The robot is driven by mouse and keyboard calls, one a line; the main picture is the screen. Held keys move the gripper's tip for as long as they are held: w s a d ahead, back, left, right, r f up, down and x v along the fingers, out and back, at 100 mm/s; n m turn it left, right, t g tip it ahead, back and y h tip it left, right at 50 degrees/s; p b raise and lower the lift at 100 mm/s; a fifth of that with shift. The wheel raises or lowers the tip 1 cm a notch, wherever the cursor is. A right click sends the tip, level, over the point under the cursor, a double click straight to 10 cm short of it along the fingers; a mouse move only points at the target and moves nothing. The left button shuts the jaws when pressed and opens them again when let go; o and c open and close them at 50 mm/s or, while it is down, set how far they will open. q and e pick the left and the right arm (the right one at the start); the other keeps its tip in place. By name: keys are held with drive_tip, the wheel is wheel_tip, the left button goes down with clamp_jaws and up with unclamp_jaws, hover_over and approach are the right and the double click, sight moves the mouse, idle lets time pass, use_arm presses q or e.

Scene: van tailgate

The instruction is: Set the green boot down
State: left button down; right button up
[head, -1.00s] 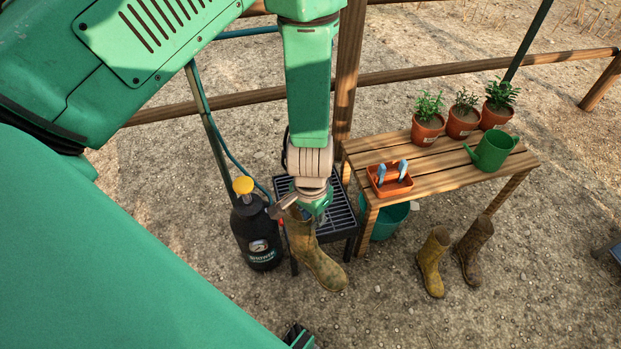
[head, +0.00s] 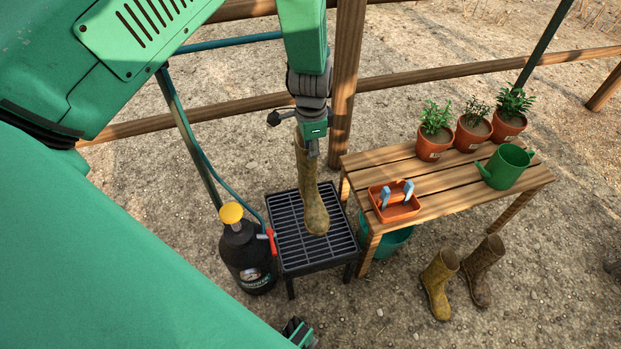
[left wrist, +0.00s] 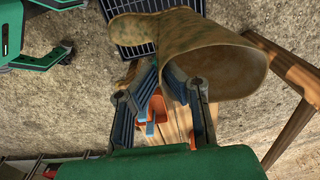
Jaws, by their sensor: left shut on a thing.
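The boot (head: 311,196) is olive-yellow with brown mud blotches. It hangs roughly upright from my left gripper (head: 309,138), which is shut on the top of its shaft. The boot is in front of the black slatted stand (head: 287,237) in the head view, its toe over the slats. I cannot tell whether the sole touches them. In the left wrist view the boot (left wrist: 225,62) lies across the top, its open shaft end to the right, beside the gripper's fingers.
A black sprayer (head: 247,258) with a yellow cap stands left of the stand. A wooden bench (head: 440,187) on the right holds potted plants, a green watering can (head: 505,167) and an orange tray (head: 394,211). Two more muddy boots (head: 439,283) stand on the ground. A teal bucket (head: 392,241) sits under the bench.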

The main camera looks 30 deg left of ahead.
sight(310, 175)
use_arm(q)
drive_tip(key=shift+w+a+f, duration=0.1)
drive_tip(key=shift+w+f, duration=0.05)
drive_tip(key=shift+f, duration=0.1)
wheel_tip(310, 175, down, 10)
drive_tip(key=b, duration=0.3)
drive_tip(key=shift+a+r, duration=0.1)
drive_tip(key=shift+r, duration=0.25)
drive_tip(key=c, duration=1.7)
unclamp_jaws()
